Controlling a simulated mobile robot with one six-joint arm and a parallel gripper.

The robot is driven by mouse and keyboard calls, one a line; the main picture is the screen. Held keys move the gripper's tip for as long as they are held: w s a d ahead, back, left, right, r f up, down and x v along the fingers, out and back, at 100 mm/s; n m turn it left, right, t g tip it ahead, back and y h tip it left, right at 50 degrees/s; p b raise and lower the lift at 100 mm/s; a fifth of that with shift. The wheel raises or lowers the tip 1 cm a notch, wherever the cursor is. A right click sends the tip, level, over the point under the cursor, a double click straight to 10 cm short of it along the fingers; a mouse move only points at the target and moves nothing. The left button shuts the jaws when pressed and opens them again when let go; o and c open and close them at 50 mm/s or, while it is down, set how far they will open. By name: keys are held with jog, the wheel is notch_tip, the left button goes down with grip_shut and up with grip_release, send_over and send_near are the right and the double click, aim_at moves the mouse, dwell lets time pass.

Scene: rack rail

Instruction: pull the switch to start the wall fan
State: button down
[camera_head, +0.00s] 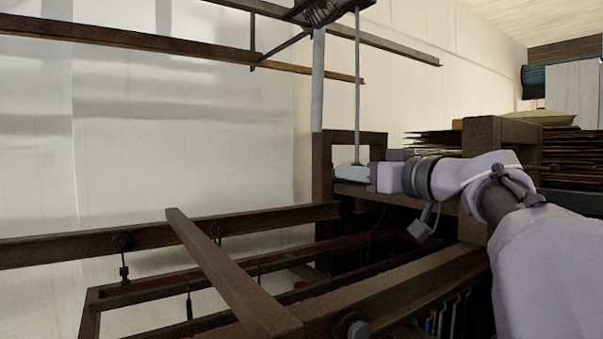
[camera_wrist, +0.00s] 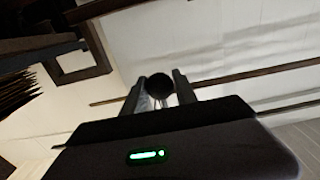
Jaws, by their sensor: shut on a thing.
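A thin grey pull cord or rod, the switch (camera_head: 357,90), hangs straight down from the top of the head view to my gripper (camera_head: 354,172). In the wrist view a dark round knob (camera_wrist: 159,87) sits between the two fingers of my gripper (camera_wrist: 158,80), which is shut on it. In the head view the knob itself is hidden by the fingers. A dark, meshed thing (camera_head: 322,10) at the top edge may be part of the wall fan; it is cut off, and I cannot tell whether it turns.
A dark wooden frame (camera_head: 322,165) stands just behind my gripper. Stacked brown sheets (camera_head: 570,155) lie to the right. Long wooden beams (camera_head: 230,275) fill the lower foreground. Wall rails (camera_head: 150,40) cross the upper left. The pale wall area at left is open.

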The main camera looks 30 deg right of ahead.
jog(key=shift+f+b, duration=0.75)
jog(key=shift+b, duration=0.1)
jog(key=shift+f+b, duration=0.25)
jog(key=shift+b, duration=0.05)
jog(key=shift+r+p, duration=0.6)
jog(key=shift+r, duration=0.55)
jog(key=c, duration=0.8)
grip_release()
jog(key=shift+c, duration=0.2)
